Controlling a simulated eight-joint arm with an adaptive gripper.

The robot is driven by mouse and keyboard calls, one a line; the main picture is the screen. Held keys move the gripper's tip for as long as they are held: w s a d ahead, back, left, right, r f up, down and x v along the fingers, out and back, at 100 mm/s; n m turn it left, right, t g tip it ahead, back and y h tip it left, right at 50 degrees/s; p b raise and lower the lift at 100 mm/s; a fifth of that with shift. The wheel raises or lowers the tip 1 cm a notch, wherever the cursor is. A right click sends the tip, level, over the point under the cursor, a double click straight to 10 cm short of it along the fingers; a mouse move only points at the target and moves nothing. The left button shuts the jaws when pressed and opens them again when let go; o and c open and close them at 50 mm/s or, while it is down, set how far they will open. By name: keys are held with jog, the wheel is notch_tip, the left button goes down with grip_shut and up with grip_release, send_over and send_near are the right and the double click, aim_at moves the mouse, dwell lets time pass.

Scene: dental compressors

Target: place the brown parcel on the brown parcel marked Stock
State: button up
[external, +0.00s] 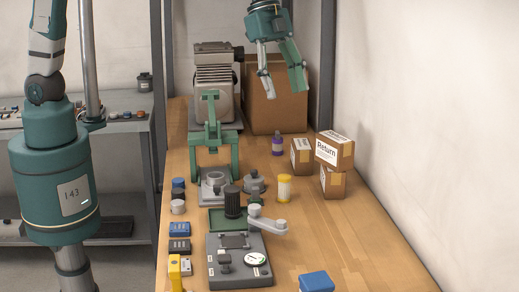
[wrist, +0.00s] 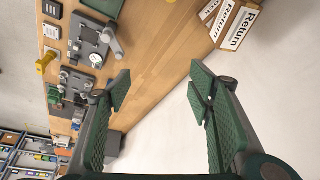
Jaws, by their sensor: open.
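Three small brown parcels stand together on the right part of the workbench. One parcel (external: 335,150) has a white label reading "Return" and rests on top of a lower parcel (external: 334,184). Another parcel (external: 301,156) with a white label stands just to their left; its text is too small to read in the external view. In the wrist view, parcels (wrist: 237,27) show at the top right edge, with "Return" readable and a partly cut label ending in "ck". My gripper (external: 285,84) is open and empty, high above the bench's far end; its spread fingers also show in the wrist view (wrist: 160,91).
A large cardboard box (external: 277,105) and a grey compressor (external: 215,82) stand at the back. A purple bottle (external: 278,144) and a yellow-white jar (external: 284,188) stand left of the parcels. A green press (external: 211,140) and several small parts fill the left side. The bench's right front is mostly clear.

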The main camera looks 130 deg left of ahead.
jog(key=s+d+r+n, duration=0.1)
jog(key=s+d+r, duration=0.1)
jog(key=s+d, duration=0.35)
jog(key=s+d+r+t, duration=0.1)
jog(key=s+d+r, duration=0.1)
jog(key=d, duration=0.7)
jog(key=s+d+r+n, duration=0.1)
jog(key=s+d+r, duration=0.1)
jog(key=s+d, duration=0.35)
jog(key=s+d+f+n+t, duration=0.1)
jog(key=s+d+f, duration=0.2)
jog(key=s+d, duration=1.1)
jog(key=shift+d+t+y, duration=0.3)
jog(key=shift+t+y, duration=0.1)
